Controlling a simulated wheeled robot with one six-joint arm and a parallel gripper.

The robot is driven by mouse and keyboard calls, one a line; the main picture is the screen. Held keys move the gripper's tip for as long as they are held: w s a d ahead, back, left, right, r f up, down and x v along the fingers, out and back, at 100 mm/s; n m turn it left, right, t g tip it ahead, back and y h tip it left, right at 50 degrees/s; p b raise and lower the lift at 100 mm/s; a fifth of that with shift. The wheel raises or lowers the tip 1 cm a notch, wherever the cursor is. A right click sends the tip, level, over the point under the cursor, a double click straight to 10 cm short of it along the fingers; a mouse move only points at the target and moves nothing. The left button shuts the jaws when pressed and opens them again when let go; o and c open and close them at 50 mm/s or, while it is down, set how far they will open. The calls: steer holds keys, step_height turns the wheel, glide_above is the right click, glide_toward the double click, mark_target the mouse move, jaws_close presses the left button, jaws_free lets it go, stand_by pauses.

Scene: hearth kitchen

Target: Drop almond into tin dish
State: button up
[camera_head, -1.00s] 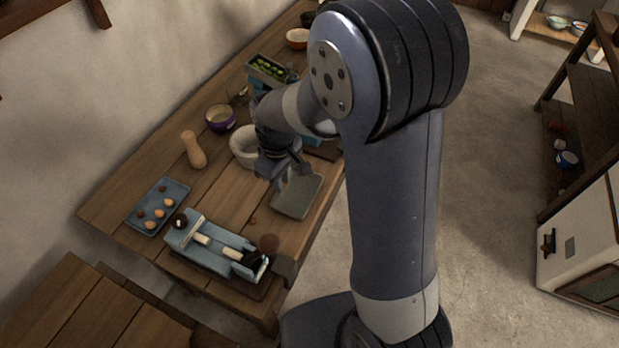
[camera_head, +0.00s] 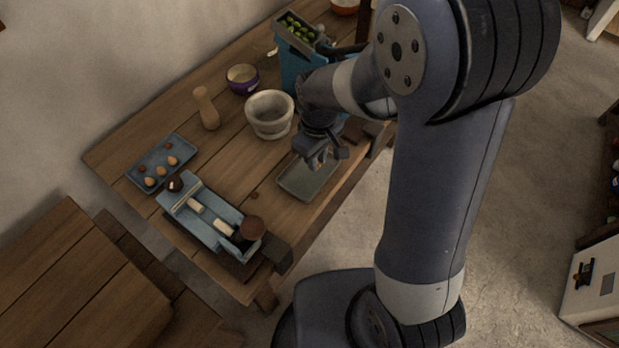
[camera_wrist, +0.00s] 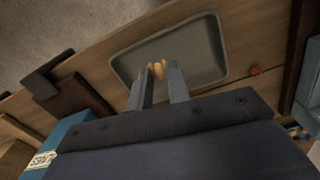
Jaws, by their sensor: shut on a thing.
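The tin dish (camera_head: 303,186) is a shallow grey rectangular tray lying on the wooden table near its right edge. It also shows in the wrist view (camera_wrist: 205,55). My gripper (camera_head: 316,163) is above the dish, at its far side in the head view. In the wrist view my gripper (camera_wrist: 158,75) is shut on a small tan almond (camera_wrist: 157,68) at its fingertips, seen against the dish's floor. The almond cannot be made out in the head view. The height above the dish is hard to judge.
A stone mortar (camera_head: 270,128) stands behind the dish, beside a blue stand (camera_head: 294,70). A blue slicer-like device (camera_head: 209,226) lies in front left. A blue tray (camera_head: 148,165) holds several small round items. A small reddish-brown piece (camera_wrist: 254,70) lies beside the dish.

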steer(key=shift+f+b, duration=0.3)
steer(key=shift+f, duration=0.45)
steer(key=o, duration=0.7)
steer(key=shift+o, duration=0.2)
step_height(320, 180, up, 11)
steer(key=shift+p, duration=0.35)
